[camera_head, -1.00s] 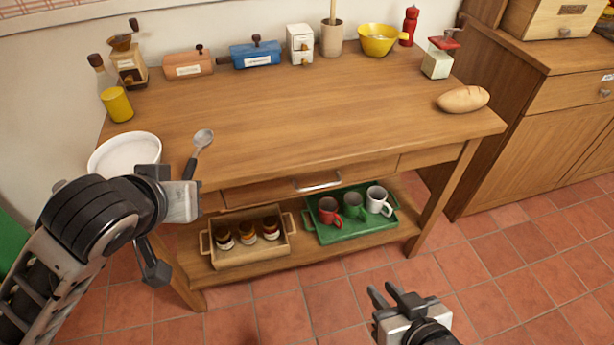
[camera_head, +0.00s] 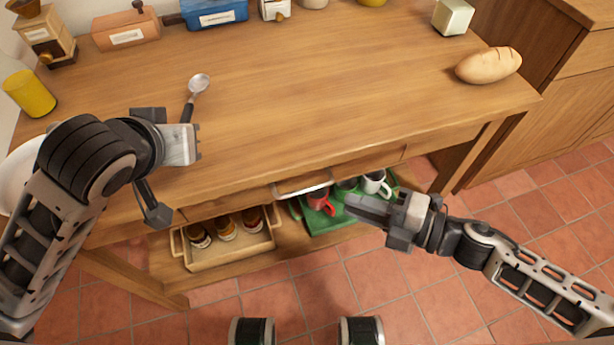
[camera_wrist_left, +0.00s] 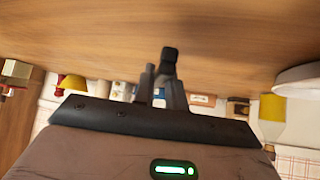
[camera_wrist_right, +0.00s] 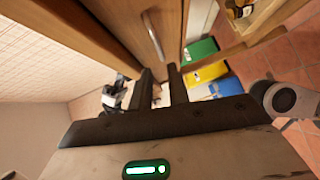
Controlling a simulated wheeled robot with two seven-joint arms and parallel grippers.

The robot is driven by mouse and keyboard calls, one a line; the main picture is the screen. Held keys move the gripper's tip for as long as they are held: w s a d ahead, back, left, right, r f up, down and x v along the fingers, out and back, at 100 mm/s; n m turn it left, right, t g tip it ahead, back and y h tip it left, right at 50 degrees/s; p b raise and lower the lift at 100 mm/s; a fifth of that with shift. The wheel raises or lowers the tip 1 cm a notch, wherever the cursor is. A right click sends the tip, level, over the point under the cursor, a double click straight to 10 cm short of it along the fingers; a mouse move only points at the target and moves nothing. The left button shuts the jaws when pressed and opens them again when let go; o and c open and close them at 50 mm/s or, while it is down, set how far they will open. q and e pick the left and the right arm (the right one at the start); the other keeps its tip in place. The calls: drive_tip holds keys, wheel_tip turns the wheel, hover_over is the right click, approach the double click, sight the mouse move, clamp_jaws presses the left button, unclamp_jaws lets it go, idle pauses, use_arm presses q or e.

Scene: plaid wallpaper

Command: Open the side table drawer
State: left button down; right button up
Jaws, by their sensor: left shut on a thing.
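The wooden side table (camera_head: 290,95) has a drawer (camera_head: 368,160) under its top, with a pale metal handle (camera_head: 300,187). The drawer front looks about flush with the frame. In the right wrist view the handle (camera_wrist_right: 153,36) lies beyond the fingertips. My right gripper (camera_head: 358,203) is open and empty, right of the handle and apart from it; its separated fingers show in the right wrist view (camera_wrist_right: 158,76). My left gripper (camera_head: 190,128) is shut on a spoon (camera_head: 198,85) with a dark handle, above the tabletop's left part. The grip itself is partly hidden.
A green tray (camera_head: 345,220) with mugs and a wooden tray (camera_head: 235,257) with jars stand on the lower shelf. Bread (camera_head: 488,65) lies at the tabletop's right. A yellow jar (camera_head: 30,93) stands at left. A cabinet (camera_head: 560,100) stands at right. The tabletop's middle is clear.

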sight(305, 189)
drive_tip(key=x, duration=1)
drive_tip(key=shift+a, duration=0.35)
clamp_jaws()
